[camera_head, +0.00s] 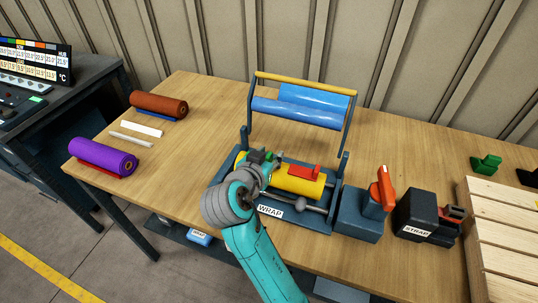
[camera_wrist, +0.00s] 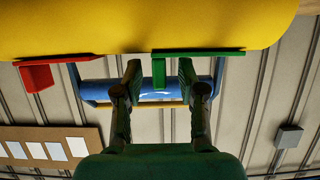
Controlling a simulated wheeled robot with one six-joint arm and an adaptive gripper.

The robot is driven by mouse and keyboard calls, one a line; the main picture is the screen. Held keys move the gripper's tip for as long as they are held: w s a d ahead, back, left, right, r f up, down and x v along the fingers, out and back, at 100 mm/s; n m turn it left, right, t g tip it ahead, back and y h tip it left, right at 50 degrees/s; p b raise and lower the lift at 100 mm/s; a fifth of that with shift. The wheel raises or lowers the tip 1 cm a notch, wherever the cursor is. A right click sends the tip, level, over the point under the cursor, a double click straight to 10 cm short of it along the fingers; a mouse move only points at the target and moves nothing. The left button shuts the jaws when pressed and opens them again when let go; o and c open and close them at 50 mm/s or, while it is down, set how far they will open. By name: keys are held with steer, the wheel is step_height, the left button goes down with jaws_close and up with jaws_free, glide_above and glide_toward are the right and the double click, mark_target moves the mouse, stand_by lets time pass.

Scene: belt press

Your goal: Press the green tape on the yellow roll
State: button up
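The yellow roll (camera_head: 300,181) lies in the blue wrap press on the table and fills the top of the wrist view (camera_wrist: 150,25). The green tape (camera_wrist: 200,54) is a flat strip against the roll's surface, with an upright tab. My gripper (camera_wrist: 159,70) is open, with one finger on each side of that tab and gaps showing between. In the head view my gripper (camera_head: 262,166) is over the left end of the roll, and my wrist hides part of it. A red tape (camera_head: 304,171) with a similar tab sits on the roll to the right.
The press's blue frame with a blue roller (camera_head: 300,106) and yellow bar stands raised behind the roll. A blue block with a red lever (camera_head: 382,190) and a dark strap tool (camera_head: 416,215) stand to the right. Purple (camera_head: 103,156) and brown rolls (camera_head: 159,105) lie left.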

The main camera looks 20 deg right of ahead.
steer(key=v, duration=1.1)
steer(key=shift+s+a+r, duration=0.2)
steer(key=shift+s+a, duration=0.05)
steer(key=shift+s, duration=0.05)
steer(key=v, duration=0.7)
stand_by(0.8)
stand_by(0.3)
steer(key=f+v, duration=0.1)
steer(key=v, duration=0.5)
steer(key=shift+s+a, duration=0.2)
steer(key=shift+s, duration=0.4)
steer(key=shift+a, duration=0.1)
stand_by(1.2)
